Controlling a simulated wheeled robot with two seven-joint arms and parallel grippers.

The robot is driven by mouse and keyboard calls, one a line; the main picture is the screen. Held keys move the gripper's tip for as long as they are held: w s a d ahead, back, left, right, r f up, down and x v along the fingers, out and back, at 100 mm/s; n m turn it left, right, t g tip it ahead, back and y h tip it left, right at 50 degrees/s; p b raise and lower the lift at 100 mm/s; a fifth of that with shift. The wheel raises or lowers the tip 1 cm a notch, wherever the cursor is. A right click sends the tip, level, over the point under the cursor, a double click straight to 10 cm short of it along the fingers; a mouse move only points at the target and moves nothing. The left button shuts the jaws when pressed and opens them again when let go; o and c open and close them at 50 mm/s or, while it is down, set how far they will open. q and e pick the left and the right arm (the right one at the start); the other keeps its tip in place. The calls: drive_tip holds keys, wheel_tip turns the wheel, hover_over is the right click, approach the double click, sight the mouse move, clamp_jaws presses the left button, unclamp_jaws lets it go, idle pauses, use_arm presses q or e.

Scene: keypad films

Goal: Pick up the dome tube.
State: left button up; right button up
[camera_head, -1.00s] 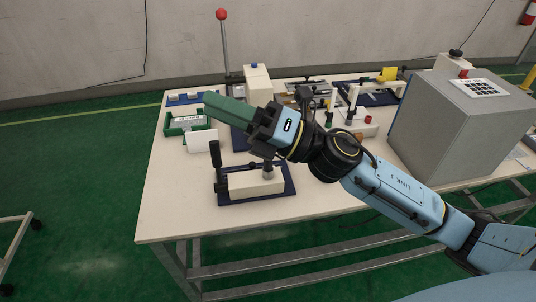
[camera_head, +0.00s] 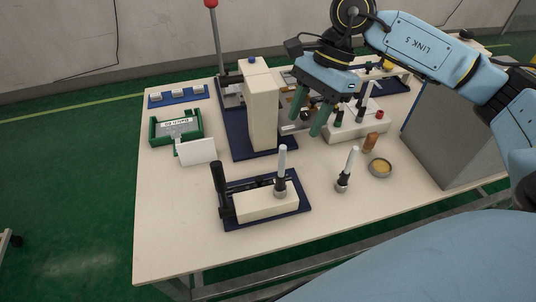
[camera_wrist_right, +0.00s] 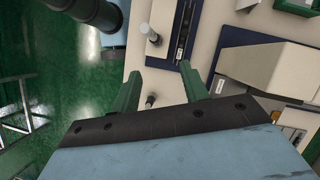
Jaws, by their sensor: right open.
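No label marks the dome tube, so I cannot tell which thing it is. One white-topped tube with a metal foot (camera_head: 343,184) stands upright on the bare table. A similar one (camera_head: 281,186) stands at the front fixture. A short brown cylinder (camera_head: 370,143) stands beside a round dish (camera_head: 380,168). My right gripper (camera_head: 307,124) is open and empty above the table, behind these tubes, its green fingers pointing down. In the right wrist view, the gripper (camera_wrist_right: 163,88) shows a small upright peg (camera_wrist_right: 150,101) between its fingers, apart from them. My left gripper is out of view.
The front fixture (camera_head: 236,218) has a blue base and black lever. Behind it stands a beige tower (camera_head: 262,105). A green tray (camera_head: 155,133) and white card (camera_head: 197,151) are at left. A grey box (camera_head: 425,135) is at right. The table's front right is clear.

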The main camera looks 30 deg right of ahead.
sight(281, 172)
drive_tip(key=x, duration=0.7)
drive_tip(key=s+x, duration=0.1)
drive_tip(key=x, duration=0.3)
drive_tip(key=shift+s+a+f, duration=0.1)
drive_tip(key=shift+a+f, duration=0.05)
drive_tip(key=shift+a, duration=0.3)
drive_tip(key=shift+a+f, duration=0.25)
drive_tip(key=shift+f, duration=0.35)
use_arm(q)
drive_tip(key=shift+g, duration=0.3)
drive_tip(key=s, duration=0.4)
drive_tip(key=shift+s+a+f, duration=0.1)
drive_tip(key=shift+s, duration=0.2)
use_arm(e)
clamp_jaws()
